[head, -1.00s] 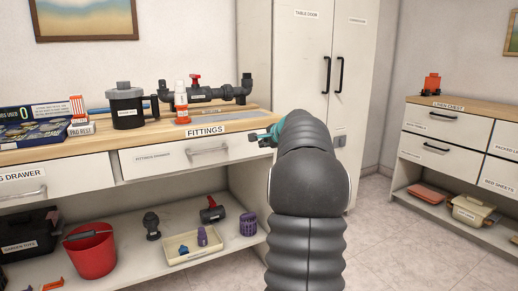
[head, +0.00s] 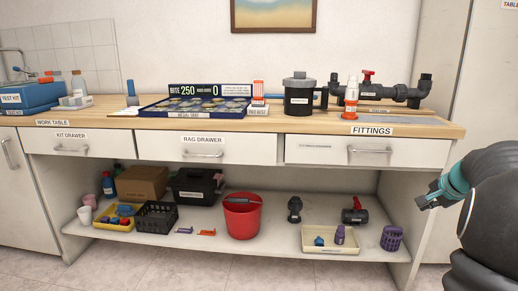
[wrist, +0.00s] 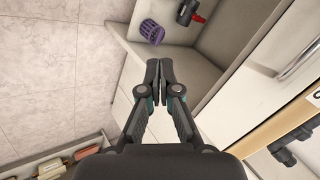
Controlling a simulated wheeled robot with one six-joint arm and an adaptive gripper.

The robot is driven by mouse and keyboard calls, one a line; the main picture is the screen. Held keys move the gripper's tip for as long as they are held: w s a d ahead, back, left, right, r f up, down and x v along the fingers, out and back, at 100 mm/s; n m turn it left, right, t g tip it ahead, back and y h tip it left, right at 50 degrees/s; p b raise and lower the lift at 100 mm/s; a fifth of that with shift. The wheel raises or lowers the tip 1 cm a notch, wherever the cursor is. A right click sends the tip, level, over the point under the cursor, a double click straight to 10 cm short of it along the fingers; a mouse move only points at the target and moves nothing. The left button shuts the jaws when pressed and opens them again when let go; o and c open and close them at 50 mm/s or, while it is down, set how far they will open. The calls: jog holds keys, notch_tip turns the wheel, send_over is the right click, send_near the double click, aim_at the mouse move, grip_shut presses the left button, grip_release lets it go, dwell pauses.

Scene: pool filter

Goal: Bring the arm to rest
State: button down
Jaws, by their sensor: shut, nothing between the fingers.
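My gripper (head: 428,201) shows at the right of the head view, in front of the right end of the work table. Its fingers are partly hidden by the view angle there. In the wrist view my gripper (wrist: 160,72) has its two dark fingertips together with nothing between them. It is in the air, apart from the table and its shelf. Part of my dark, rounded arm fills the lower right of the head view.
Floor in front is clear.

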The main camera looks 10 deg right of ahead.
jog(key=s+a+n, duration=0.5)
jog(key=s+a, duration=0.3)
jog(key=a, duration=0.5)
jog(key=s+a+f+n+g, duration=0.1)
jog(key=s+a+n, duration=0.4)
jog(key=s+a, duration=0.4)
jog(key=s+a+f+n+g+y+p, duration=0.1)
jog(key=s+a+n, duration=0.4)
jog(key=a, duration=1.2)
jog(key=s, duration=0.3)
jog(key=shift+s+f, duration=0.15)
jog(key=shift+a, duration=0.1)
